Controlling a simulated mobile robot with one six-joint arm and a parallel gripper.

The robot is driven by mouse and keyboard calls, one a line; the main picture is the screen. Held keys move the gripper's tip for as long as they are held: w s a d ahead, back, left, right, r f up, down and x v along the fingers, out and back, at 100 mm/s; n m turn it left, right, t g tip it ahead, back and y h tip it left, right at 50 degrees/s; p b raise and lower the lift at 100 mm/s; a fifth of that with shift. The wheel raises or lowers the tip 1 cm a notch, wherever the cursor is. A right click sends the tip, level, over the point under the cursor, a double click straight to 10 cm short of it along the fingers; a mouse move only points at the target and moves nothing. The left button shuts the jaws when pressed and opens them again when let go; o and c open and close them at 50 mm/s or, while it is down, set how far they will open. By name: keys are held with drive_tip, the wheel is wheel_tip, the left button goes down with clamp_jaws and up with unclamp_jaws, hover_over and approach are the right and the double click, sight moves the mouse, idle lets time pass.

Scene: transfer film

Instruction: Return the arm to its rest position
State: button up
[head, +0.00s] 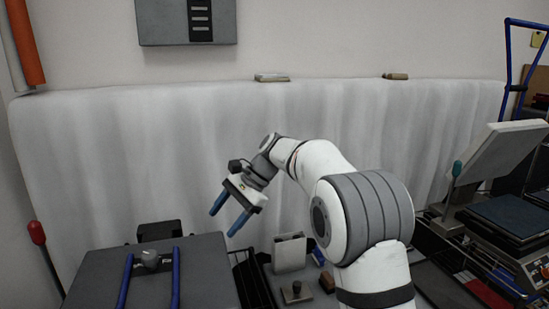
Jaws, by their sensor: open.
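My gripper (229,226) is in the left-centre of the head view, at the end of my white and grey arm. Its two blue fingers are spread apart with nothing between them. They point down and to the left. The arm arches up from the lower right and bends down toward the gripper. The gripper appears in front of a large, pale, film-wrapped block (130,150), and I cannot tell the gap between them.
A dark grey box with blue rails (205,270) is at lower left, near a red-knobbed lever (37,233). Small parts, including a grey block (289,253), lie below the gripper. A tilted grey screen (500,150) and a scale-like device (510,218) stand at right.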

drive_tip(key=s+d+r+n+t+h, duration=0.1)
drive_tip(key=s+d+n+t+h, duration=0.25)
drive_tip(key=s+d, duration=1.05)
drive_tip(key=s+d+f+n+t+h, duration=0.1)
drive_tip(key=s+d+f+n+h, duration=0.1)
drive_tip(key=s+d, duration=0.4)
drive_tip(key=s+d+f+n+t+h, duration=0.1)
drive_tip(key=s+d+f+n+h, duration=0.1)
drive_tip(key=s+d+f, duration=0.3)
drive_tip(key=s+d, duration=0.2)
drive_tip(key=s, duration=0.2)
drive_tip(key=shift+s+f+t, duration=0.15)
drive_tip(key=shift+f+t, duration=0.05)
drive_tip(key=shift+t, duration=0.15)
